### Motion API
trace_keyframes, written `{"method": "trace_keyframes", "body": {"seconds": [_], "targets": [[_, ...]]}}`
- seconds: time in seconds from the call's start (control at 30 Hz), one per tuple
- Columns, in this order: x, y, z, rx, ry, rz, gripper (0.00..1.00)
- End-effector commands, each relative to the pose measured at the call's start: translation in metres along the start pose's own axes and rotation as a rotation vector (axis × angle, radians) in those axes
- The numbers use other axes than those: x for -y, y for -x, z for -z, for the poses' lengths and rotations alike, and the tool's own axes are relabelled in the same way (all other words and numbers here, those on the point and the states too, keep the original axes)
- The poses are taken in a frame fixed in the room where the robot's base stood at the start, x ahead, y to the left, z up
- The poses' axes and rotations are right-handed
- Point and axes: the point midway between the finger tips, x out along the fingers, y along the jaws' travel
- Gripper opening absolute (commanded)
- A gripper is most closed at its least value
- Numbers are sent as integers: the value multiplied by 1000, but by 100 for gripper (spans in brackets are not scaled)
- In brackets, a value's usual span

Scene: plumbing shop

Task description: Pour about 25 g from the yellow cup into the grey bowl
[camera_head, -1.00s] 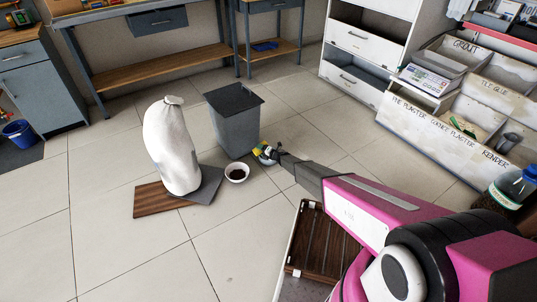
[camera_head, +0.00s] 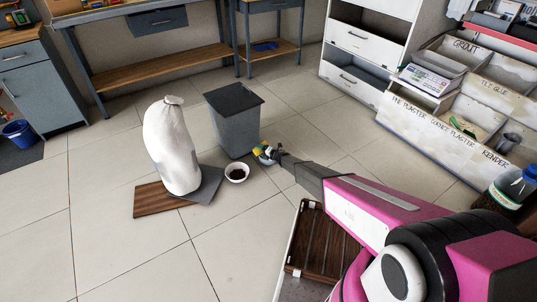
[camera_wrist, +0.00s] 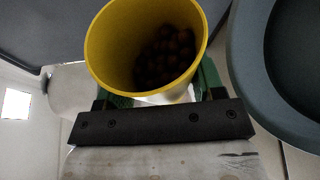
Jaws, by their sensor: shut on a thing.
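The yellow cup (camera_wrist: 112,48) fills the upper middle of the wrist view, its mouth toward the camera. Several dark brown round pieces (camera_wrist: 168,58) lie inside it. My gripper (camera_wrist: 160,92), with green fingers, is shut on the cup. In the head view the cup (camera_head: 259,149) is small at the end of my arm and partly hidden by my gripper (camera_head: 270,151). The grey bowl (camera_wrist: 247,75) shows at the right of the wrist view, beside the cup and cut off by the frame. No pieces are seen falling.
A grey bin (camera_head: 236,128) stands just behind the cup. A white bowl with dark contents (camera_head: 237,173) sits on the floor to its left. A white sack (camera_head: 172,145) stands on boards further left. White bins (camera_head: 440,130) stand at right.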

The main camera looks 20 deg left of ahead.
Motion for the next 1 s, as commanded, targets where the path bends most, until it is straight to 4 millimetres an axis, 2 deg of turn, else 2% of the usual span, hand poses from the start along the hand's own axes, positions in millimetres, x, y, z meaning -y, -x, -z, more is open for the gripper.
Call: {"method": "trace_keyframes", "body": {"seconds": [1.0], "targets": [[3,0,-1,0,-56,-24,37]]}}
